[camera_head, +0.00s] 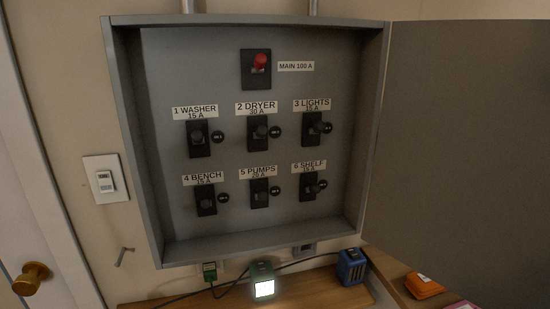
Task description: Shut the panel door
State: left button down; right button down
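The grey electrical panel box (250,243) is mounted on the wall with its inside exposed. Its panel door (460,130) stands wide open on the right side, hinged at the box's right edge and running out of the picture. Inside are a red main switch (260,61) labelled MAIN 100 A and several black breaker switches, such as 2 DRYER (260,131) and 5 PUMPS (260,193). Neither of my grippers shows in the head view.
Below the box, a wooden shelf (320,290) holds a lit green lamp (263,279), a blue device (351,267) and black cables. An orange object (424,286) lies below the door. A wall switch (105,179) and a door with a brass knob (30,278) are at left.

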aim_at(459, 195)
jog(key=z, duration=2.45)
jog(key=i, duration=0.7)
jog(key=u, duration=0.25)
